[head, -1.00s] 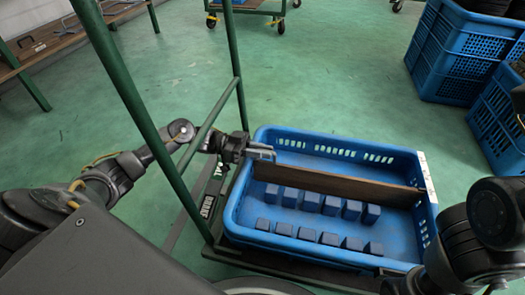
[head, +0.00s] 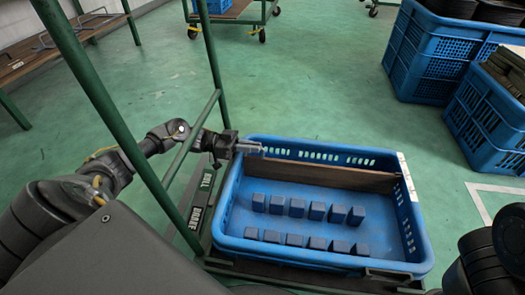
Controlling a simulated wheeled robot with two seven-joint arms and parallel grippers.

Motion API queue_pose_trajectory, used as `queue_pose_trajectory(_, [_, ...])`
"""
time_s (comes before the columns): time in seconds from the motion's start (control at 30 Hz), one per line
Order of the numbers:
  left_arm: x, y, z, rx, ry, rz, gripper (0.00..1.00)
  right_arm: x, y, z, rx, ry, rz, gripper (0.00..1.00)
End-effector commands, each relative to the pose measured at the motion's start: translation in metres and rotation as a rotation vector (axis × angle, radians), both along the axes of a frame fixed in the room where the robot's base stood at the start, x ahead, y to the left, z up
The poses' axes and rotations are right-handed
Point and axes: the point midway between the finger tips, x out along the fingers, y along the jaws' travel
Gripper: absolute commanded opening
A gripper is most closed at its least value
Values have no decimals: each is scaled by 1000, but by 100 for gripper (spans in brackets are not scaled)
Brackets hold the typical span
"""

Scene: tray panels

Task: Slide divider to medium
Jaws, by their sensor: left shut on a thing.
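A brown divider board (head: 330,176) stands upright across the blue tray (head: 340,259), close to its back wall and nearly parallel to it. My left gripper (head: 250,147) reaches in from the left at the tray's back left corner. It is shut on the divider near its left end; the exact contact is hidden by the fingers. Several small dark blue blocks (head: 297,208) stand in two rows on the tray floor in front of the divider, with bare floor between. My right arm shows at the lower right, but its gripper is out of view.
The tray rests on a cart with green posts (head: 208,55), one crossing in front of my left arm. Stacked blue crates (head: 430,60) stand at the upper right. A wooden bench (head: 60,50) is at the upper left. The green floor behind the tray is clear.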

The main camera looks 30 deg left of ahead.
Motion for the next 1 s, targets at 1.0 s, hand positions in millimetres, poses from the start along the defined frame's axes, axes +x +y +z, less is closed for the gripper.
queue_pose_trajectory(1.0, [-21, 51, 2, 4, 2, 2, 33, 2, 1, 6, -5, 4, -1, 36])
